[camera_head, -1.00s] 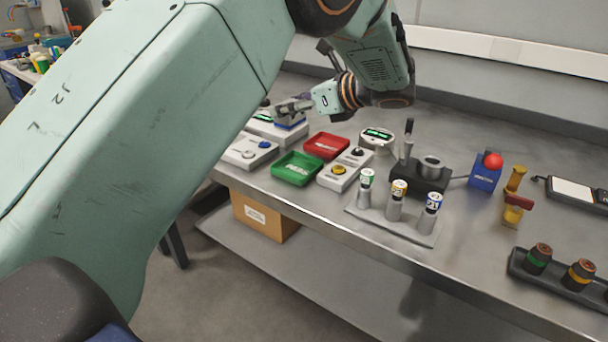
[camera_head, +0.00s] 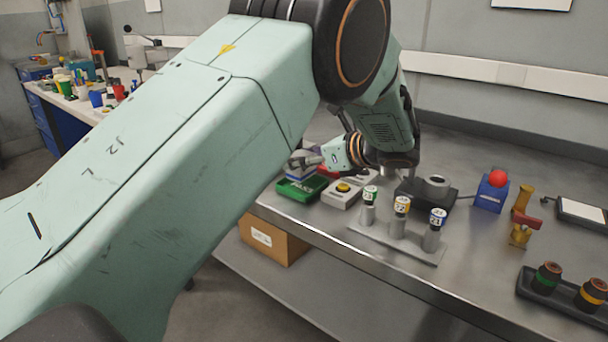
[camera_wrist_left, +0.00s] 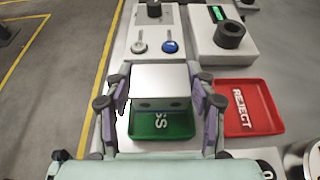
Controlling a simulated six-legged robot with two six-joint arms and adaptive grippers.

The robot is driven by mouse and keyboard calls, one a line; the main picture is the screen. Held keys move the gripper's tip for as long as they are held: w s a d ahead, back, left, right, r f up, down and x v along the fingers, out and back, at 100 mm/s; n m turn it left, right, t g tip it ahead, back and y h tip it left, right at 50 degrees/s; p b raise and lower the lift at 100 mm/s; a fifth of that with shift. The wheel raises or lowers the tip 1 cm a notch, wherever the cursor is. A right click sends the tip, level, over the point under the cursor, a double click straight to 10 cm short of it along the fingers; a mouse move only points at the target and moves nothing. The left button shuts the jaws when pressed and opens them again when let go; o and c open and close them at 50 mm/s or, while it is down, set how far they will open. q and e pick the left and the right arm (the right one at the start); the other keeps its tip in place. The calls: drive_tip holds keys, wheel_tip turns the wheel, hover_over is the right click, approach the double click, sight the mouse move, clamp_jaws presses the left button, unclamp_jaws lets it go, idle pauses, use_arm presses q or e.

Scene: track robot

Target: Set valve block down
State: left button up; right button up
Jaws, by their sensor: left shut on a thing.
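My left gripper (camera_head: 303,160) is over the green tray (camera_head: 292,193) on the bench. In the left wrist view the gripper (camera_wrist_left: 160,100) is shut on the silver valve block (camera_wrist_left: 160,83), its fingers on the block's left and right sides. The block appears level and covers the far part of the green tray (camera_wrist_left: 178,130), where the letters "SS" show. I cannot tell whether it touches the tray. My right gripper is out of view.
The red REJECT tray (camera_wrist_left: 245,107) lies right of the green tray. A grey panel (camera_wrist_left: 182,17) with a black knob and a device with a green display (camera_wrist_left: 220,55) are beyond. A rack with several labelled cylinders (camera_head: 398,237) stands to the right. The bench edge is close by.

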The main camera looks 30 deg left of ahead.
sight(309, 170)
use_arm(q)
wheel_tip(309, 170, down, 3)
drive_tip(key=shift+r+b, duration=0.1)
drive_tip(key=shift+b, duration=0.25)
drive_tip(key=shift+w+d, duration=0.1)
drive_tip(key=shift+s, duration=0.2)
drive_tip(key=o, duration=1.4)
drive_tip(key=shift+w+f, duration=0.1)
drive_tip(key=shift+f, duration=0.1)
drive_tip(key=shift+r, duration=0.2)
